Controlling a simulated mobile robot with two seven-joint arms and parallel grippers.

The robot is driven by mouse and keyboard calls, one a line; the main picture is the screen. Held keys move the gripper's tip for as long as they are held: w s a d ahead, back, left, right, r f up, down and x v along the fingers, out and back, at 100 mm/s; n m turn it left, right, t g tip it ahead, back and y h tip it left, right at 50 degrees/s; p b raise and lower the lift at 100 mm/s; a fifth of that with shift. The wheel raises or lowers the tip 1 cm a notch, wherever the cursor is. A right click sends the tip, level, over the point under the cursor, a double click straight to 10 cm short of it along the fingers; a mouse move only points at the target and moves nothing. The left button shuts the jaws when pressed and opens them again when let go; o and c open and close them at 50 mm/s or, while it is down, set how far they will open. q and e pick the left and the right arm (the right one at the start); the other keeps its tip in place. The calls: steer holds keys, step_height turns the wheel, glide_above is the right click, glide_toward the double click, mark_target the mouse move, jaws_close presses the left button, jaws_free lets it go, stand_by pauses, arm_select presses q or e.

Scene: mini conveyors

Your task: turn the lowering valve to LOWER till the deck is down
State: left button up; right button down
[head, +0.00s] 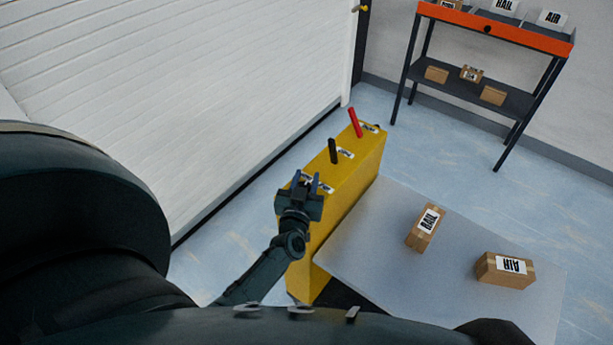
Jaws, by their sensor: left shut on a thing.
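The yellow valve box (352,188) stands left of the deck. A black lever (333,151) and a red lever (355,122) rise from its top, each beside a small white label. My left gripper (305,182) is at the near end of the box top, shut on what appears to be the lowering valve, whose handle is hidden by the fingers. Part of a label shows beside the fingers. The deck (385,235) is a flat grey plate right of the box; its height above the floor is hard to tell. My right gripper is not in view.
Two cardboard parcels, one labelled RAIL (426,228) and one labelled AIR (505,270), lie on the deck. An orange-edged rack (495,27) with bins and small boxes stands at the back right. A white shutter door (190,90) is close on the left. Blue floor is clear between deck and rack.

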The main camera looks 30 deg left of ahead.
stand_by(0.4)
arm_select(q)
steer(key=o, duration=1)
steer(key=shift+c, duration=0.2)
